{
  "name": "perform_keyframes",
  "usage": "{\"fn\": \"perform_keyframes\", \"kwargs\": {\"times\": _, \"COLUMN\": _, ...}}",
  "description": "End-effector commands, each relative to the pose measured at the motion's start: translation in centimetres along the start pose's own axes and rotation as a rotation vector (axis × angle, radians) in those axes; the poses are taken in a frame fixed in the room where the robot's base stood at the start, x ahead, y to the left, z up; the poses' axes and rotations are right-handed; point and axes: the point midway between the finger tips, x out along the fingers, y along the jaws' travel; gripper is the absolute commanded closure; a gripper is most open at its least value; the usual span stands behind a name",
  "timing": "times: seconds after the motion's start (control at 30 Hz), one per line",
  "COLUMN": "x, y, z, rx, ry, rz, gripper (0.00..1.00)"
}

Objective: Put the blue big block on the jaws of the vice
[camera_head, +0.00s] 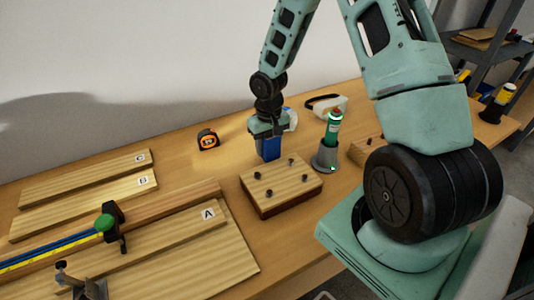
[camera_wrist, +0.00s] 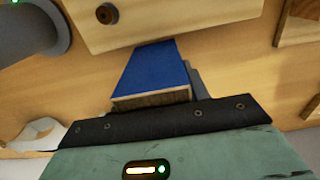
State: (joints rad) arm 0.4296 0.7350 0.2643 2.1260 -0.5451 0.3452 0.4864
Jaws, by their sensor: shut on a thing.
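The blue big block (camera_head: 269,150) hangs below my gripper (camera_head: 268,130), behind the wooden block with pegs. In the wrist view the blue block (camera_wrist: 155,72) sticks out from the dark edge of my gripper (camera_wrist: 160,112). My gripper is shut on it. I cannot tell whether the block touches the table. A grey metal device (camera_head: 88,287), perhaps the vice, is partly in view at the bottom left of the head view. Its jaws are not clearly visible.
The pegged wooden block (camera_head: 280,184) stands just in front of my gripper. A green bottle (camera_head: 333,125) in a grey holder (camera_head: 325,155) stands to the right. A tape measure (camera_head: 208,139) sits at the back. Boards and a green-handled clamp (camera_head: 106,224) fill the left.

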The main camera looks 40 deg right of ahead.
Motion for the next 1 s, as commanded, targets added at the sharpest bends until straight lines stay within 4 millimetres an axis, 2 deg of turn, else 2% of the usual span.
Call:
{"fn": "perform_keyframes", "kwargs": {"times": 0.27, "x": 3.4, "y": -0.1, "z": 0.0, "rx": -0.001, "ry": -0.001, "rz": 0.0, "gripper": 0.82}}
{"fn": "perform_keyframes", "kwargs": {"times": 0.63, "x": 3.9, "y": 0.0, "z": 0.0, "rx": 0.0, "ry": 0.0, "rz": 0.0, "gripper": 0.82}}
{"fn": "perform_keyframes", "kwargs": {"times": 0.67, "x": 3.8, "y": 0.0, "z": 0.0, "rx": 0.0, "ry": 0.0, "rz": 0.0, "gripper": 0.49}}
{"fn": "perform_keyframes", "kwargs": {"times": 0.7, "x": 3.8, "y": 0.0, "z": 0.0, "rx": 0.0, "ry": 0.0, "rz": 0.0, "gripper": 0.38}}
{"fn": "perform_keyframes", "kwargs": {"times": 0.73, "x": 3.8, "y": 0.0, "z": 0.0, "rx": 0.0, "ry": 0.0, "rz": 0.0, "gripper": 0.33}}
{"fn": "perform_keyframes", "kwargs": {"times": 1.0, "x": 3.7, "y": 0.0, "z": 0.0, "rx": 0.0, "ry": 0.0, "rz": 0.0, "gripper": 0.33}}
